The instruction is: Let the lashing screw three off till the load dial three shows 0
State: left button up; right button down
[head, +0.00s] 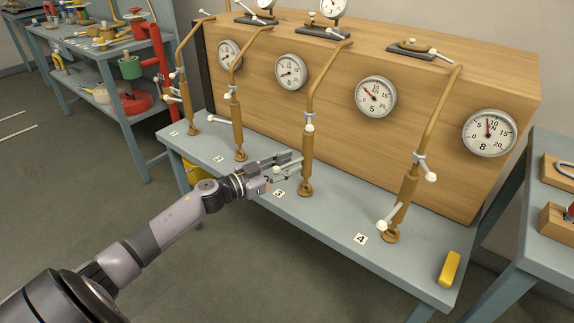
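Lashing screw three (307,160) is a brown-gold upright screw on the bench, beside the label 3 (278,193), with a bent rod running up to the wooden block. Load dial three (376,97) is a round white dial on the block's front. Its needle points up and to the left, and a 5 shows low on its face. My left gripper (285,166) is just left of the screw's lower part, its fingers pointing at it. A thin pale bar shows by the fingertips; I cannot tell whether they hold it. My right gripper is out of view.
Similar screws stand on both sides, including one at label 4 (406,195) with white-ended bars. The wooden block (445,150) backs the bench. A yellow block (449,268) lies at the front right. Another bench (548,235) stands right, and a cluttered one (110,55) left.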

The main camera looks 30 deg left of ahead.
pick_arm(q)
jog(key=shift+c, duration=0.5)
grip_shut()
jog(key=shift+f, duration=0.1)
